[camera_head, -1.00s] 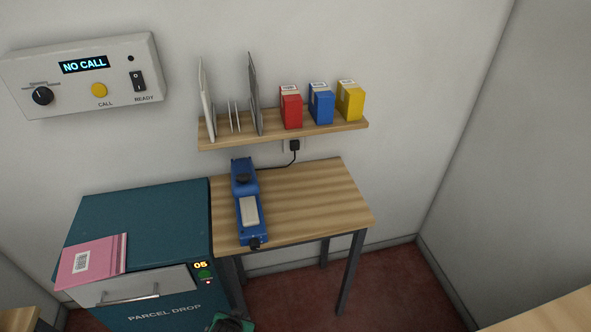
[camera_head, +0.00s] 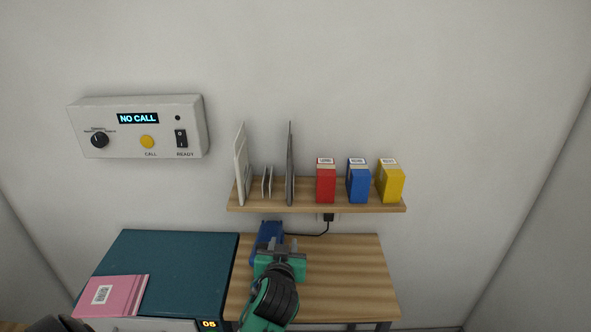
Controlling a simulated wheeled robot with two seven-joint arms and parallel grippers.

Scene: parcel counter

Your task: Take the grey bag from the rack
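The grey bag (camera_head: 290,160) is a thin, dark grey flat piece standing upright, edge-on, on the wooden shelf. A white bag (camera_head: 241,165) stands to its left. Between them are small thin light uprights (camera_head: 267,182), apparently the rack's dividers. My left gripper (camera_head: 281,243) is below the shelf, in front of the blue sealer, with its grey fingers apart and pointing towards the wall. It is empty and does not touch the grey bag. My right gripper is not in view.
Red (camera_head: 326,184), blue (camera_head: 358,184) and yellow (camera_head: 391,184) boxes stand right of the bag on the shelf (camera_head: 312,208). A blue sealer (camera_head: 266,234) is on the table (camera_head: 345,275). A pink parcel (camera_head: 112,295) lies on the teal parcel drop (camera_head: 175,262). The call panel (camera_head: 140,128) reads NO CALL.

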